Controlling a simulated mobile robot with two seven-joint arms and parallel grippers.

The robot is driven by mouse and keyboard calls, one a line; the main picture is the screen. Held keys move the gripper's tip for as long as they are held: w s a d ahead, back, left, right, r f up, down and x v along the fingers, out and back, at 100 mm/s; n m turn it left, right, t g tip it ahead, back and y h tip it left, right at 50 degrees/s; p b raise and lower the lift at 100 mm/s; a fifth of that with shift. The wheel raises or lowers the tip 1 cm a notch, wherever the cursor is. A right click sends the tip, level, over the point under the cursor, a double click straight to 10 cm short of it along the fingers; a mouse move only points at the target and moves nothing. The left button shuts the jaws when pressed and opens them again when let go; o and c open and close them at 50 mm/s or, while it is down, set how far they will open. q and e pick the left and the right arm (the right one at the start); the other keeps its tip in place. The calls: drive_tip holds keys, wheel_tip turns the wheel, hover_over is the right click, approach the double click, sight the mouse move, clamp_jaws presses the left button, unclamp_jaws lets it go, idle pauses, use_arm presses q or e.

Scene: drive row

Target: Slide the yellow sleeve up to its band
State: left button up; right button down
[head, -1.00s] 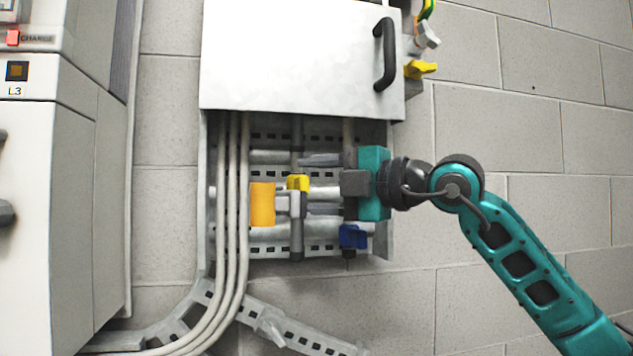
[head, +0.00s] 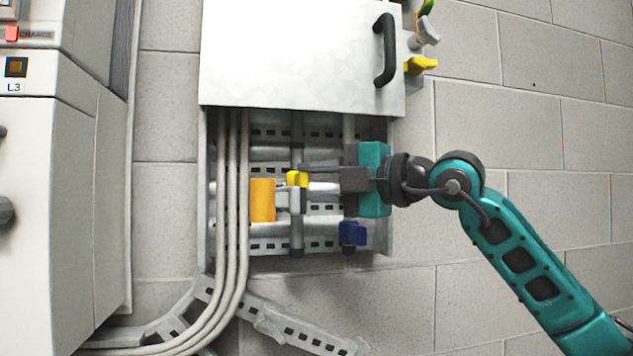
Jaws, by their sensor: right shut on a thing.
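The small yellow piece (head: 297,179), which I take for the yellow sleeve, is in the open lower part of the wall cabinet, beside a grey fitting (head: 295,200) on an upright pipe. My right gripper (head: 304,176) comes in from the right, its dark fingers shut at the yellow sleeve. The fingers hide part of the pipes there, and the exact contact is small to see. I cannot make out which mark is the sleeve's band. My left gripper is not in view.
A larger orange cylinder (head: 262,200) is just left of the sleeve, beside several grey cables (head: 233,180). A blue handle (head: 352,233) is below my right gripper. The white cabinet door (head: 290,55) is above. A pale machine (head: 60,190) stands at left.

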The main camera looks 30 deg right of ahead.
wheel_tip(320, 180, up, 4)
drive_tip(key=p, duration=0.3)
drive_tip(key=shift+d+r, duration=0.1)
drive_tip(key=shift+r, duration=0.15)
drive_tip(key=c, duration=0.8)
unclamp_jaws()
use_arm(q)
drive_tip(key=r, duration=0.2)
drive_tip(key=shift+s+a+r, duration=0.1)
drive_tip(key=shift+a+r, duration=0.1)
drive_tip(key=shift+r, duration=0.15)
use_arm(e)
drive_tip(key=shift+f, duration=0.15)
use_arm(q)
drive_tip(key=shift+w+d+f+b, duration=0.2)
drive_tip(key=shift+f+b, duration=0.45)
drive_tip(key=shift+b, duration=0.3)
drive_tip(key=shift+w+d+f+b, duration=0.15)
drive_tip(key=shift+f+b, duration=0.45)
drive_tip(key=shift+b, duration=0.3)
use_arm(e)
drive_tip(key=v, duration=1.2)
drive_tip(key=shift+s, duration=0.4)
